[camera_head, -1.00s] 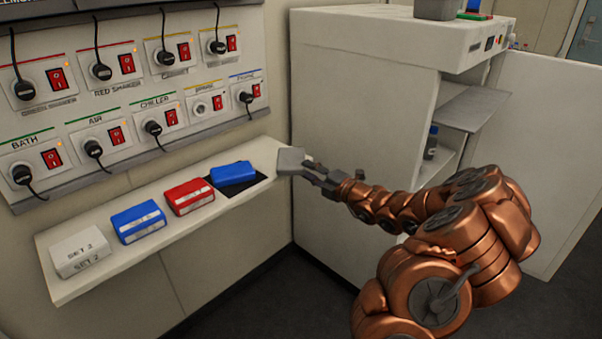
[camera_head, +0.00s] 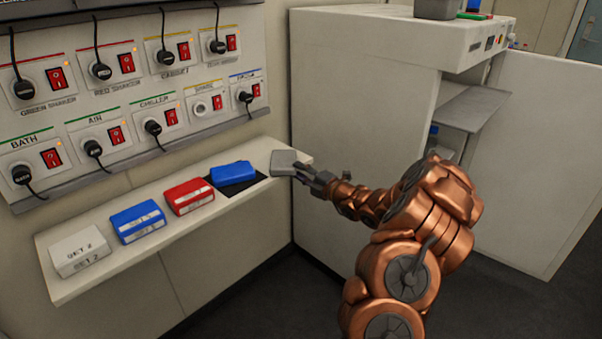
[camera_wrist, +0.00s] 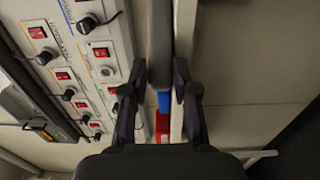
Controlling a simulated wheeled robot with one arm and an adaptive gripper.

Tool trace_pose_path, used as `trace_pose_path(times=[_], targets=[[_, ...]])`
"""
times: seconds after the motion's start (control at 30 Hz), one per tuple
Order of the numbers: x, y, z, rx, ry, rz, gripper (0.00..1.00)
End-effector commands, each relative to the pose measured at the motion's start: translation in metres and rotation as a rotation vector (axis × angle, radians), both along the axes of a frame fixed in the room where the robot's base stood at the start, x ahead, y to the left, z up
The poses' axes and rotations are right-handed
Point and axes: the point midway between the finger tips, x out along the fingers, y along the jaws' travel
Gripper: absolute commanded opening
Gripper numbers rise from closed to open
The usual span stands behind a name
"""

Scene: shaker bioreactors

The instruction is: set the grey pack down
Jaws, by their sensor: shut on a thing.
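My gripper (camera_head: 303,171) is shut on the grey pack (camera_head: 283,162) at the right end of the wall shelf (camera_head: 110,265). The pack is to the right of a dark mat (camera_head: 240,187). I cannot tell whether its underside touches the shelf. In the wrist view the grey pack (camera_wrist: 160,45) shows as a narrow grey strip between the two fingers (camera_wrist: 160,85).
A blue pack (camera_head: 233,173) lies partly on the mat. A red pack (camera_head: 189,196), another blue pack (camera_head: 138,221) and a white pack (camera_head: 79,251) stand further left. A socket panel (camera_head: 130,95) is above. A white cabinet (camera_head: 365,100) stands close on the right.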

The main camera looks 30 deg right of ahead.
Motion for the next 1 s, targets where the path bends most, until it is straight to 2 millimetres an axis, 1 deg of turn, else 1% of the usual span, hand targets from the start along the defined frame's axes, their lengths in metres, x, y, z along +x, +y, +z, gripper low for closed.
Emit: trace_pose_path(times=[0.27,0.3,0.5,0.53,0.9,1.0], targets=[[0.0,-0.0005,-0.0002,0.0,-0.001,-0.001,0.0],[-0.0002,-0.0005,-0.0012,0.0,-0.001,-0.001,0.32],[-0.0001,-0.0004,-0.0011,-0.001,-0.001,-0.001,0.53],[-0.0001,-0.0003,-0.0012,0.0,0.0,0.0,0.54],[-0.0002,-0.0002,0.0001,-0.002,0.0,0.0,0.54],[-0.0089,-0.0034,0.0009,0.0,0.0,-0.002,0.54]])
